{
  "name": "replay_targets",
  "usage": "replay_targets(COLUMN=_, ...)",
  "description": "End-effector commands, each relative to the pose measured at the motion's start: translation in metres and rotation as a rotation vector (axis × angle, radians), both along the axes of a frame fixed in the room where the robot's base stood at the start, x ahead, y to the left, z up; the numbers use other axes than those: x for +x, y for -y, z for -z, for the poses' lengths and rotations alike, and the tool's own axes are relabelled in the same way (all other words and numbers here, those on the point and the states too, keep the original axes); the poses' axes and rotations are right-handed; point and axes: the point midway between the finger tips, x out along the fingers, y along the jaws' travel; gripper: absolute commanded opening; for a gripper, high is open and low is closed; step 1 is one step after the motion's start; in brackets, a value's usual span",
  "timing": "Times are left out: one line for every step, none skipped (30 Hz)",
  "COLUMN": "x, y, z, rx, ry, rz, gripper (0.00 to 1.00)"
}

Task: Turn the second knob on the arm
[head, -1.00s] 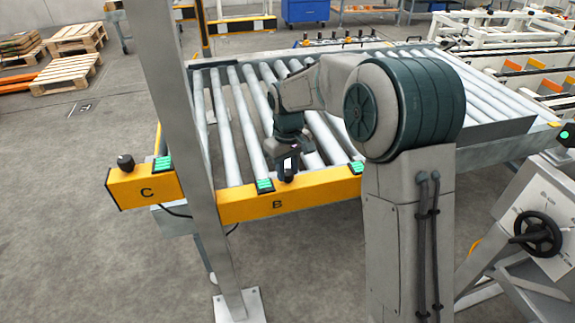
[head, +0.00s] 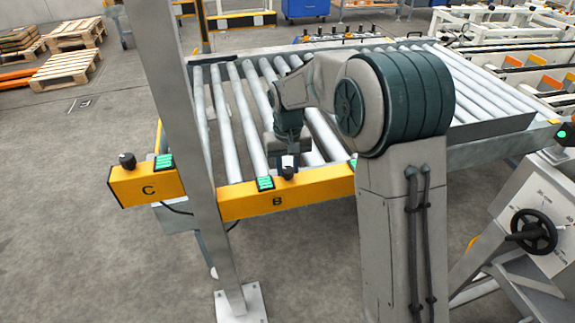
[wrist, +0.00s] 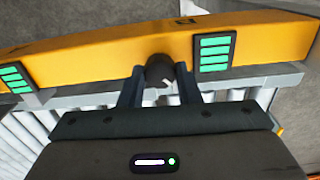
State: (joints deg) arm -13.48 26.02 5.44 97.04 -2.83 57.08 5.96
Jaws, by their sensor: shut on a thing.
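A yellow arm-like beam (head: 240,203) runs along the near edge of a roller table, with sections lettered B and C. A black knob (head: 288,172) stands on section B; another black knob (head: 126,160) stands on section C. In the wrist view, the section B knob (wrist: 160,68) sits between my two dark fingers, with a small white mark on it. My gripper (wrist: 159,74) is shut on this knob. In the head view, my gripper (head: 287,158) is just behind the knob, its fingers mostly hidden.
Green-lit panels (head: 265,183) sit beside the knobs; one is close right of the knob in the wrist view (wrist: 214,52). Rollers (head: 240,120) lie behind the beam. A grey post (head: 182,130) stands left. A handwheel box (head: 533,231) is at right.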

Motion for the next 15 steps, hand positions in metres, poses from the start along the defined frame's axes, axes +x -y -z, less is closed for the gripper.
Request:
replay_targets(x=0.0003, y=-0.0006, z=-0.0005, rx=0.001, ry=0.002, rz=-0.001, gripper=0.07)
replay_targets(x=0.0003, y=-0.0006, z=-0.0005, rx=0.001, ry=0.002, rz=-0.001, gripper=0.07)
replay_targets(x=0.0003, y=-0.0006, z=-0.0005, rx=0.001, ry=0.002, rz=-0.001, gripper=0.07)
replay_targets(x=0.0004, y=-0.0006, z=-0.0005, rx=0.001, ry=0.002, rz=-0.001, gripper=0.07)
replay_targets(x=0.0004, y=-0.0006, z=-0.0005, rx=0.001, ry=0.002, rz=-0.001, gripper=0.07)
replay_targets(x=0.0004, y=-0.0006, z=-0.0005, rx=0.001, ry=0.002, rz=-0.001, gripper=0.33)
replay_targets(x=0.0003, y=-0.0006, z=-0.0005, rx=0.001, ry=0.002, rz=-0.002, gripper=0.41)
replay_targets(x=0.0003, y=-0.0005, z=-0.0005, rx=0.001, ry=0.002, rz=-0.002, gripper=0.50)
replay_targets(x=0.0003, y=-0.0005, z=-0.0004, rx=0.001, ry=0.002, rz=-0.002, gripper=0.52)
replay_targets(x=0.0002, y=-0.0004, z=-0.0004, rx=0.000, ry=0.002, rz=-0.002, gripper=0.52)
replay_targets(x=0.0002, y=-0.0004, z=-0.0004, rx=0.000, ry=0.001, rz=-0.002, gripper=0.52)
replay_targets(x=0.0002, y=-0.0003, z=-0.0003, rx=0.000, ry=0.001, rz=-0.002, gripper=0.52)
replay_targets(x=0.0001, y=-0.0002, z=-0.0003, rx=0.000, ry=0.001, rz=-0.002, gripper=0.52)
replay_targets(x=0.0002, y=-0.0001, z=-0.0003, rx=0.000, ry=0.001, rz=-0.002, gripper=0.52)
replay_targets(x=0.0002, y=-0.0001, z=-0.0003, rx=0.000, ry=0.001, rz=-0.002, gripper=0.52)
